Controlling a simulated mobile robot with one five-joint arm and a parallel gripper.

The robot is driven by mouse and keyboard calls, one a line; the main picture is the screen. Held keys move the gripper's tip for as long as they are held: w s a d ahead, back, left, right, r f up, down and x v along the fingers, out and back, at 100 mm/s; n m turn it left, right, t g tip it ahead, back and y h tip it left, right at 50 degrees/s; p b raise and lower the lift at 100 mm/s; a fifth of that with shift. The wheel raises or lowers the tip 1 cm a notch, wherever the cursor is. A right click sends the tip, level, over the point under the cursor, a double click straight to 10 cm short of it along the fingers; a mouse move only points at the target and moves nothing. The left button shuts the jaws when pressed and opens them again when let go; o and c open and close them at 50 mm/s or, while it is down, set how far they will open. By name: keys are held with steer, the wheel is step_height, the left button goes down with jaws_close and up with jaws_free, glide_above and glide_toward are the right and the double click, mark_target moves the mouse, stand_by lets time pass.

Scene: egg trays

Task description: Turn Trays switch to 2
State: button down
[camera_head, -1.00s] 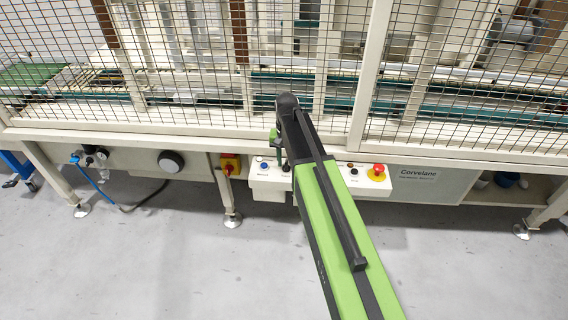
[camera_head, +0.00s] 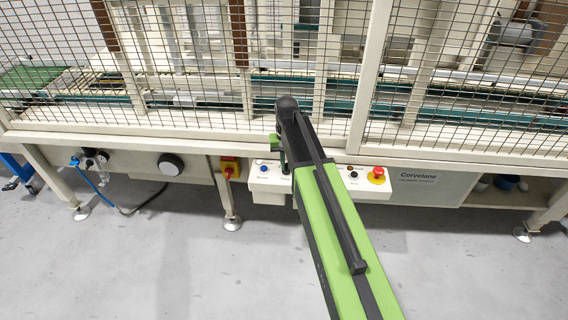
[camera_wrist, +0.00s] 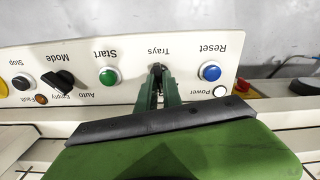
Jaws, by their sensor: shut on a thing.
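In the wrist view, which shows the panel upside down, the control panel (camera_wrist: 130,60) carries a dark Trays switch (camera_wrist: 157,68) below its "Trays" label. My gripper (camera_wrist: 158,78) has its green fingers closed around the switch, one on each side. The switch is mostly hidden between the fingers, so its pointer and position numbers cannot be read. In the head view my gripper (camera_head: 285,168) reaches down to the control panel (camera_head: 262,186) and hides the switch there.
Beside the switch are a green Start button (camera_wrist: 109,76) and a blue Reset button (camera_wrist: 210,72). A black Mode knob (camera_wrist: 64,79) sits further left. In the head view a red emergency stop (camera_head: 377,174) and a mesh guard (camera_head: 460,80) lie close by.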

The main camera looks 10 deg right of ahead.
steer(key=n, duration=0.4)
steer(key=shift+a, duration=0.1)
steer(key=shift+n, duration=1.5)
steer(key=c, duration=1.5)
jaws_free()
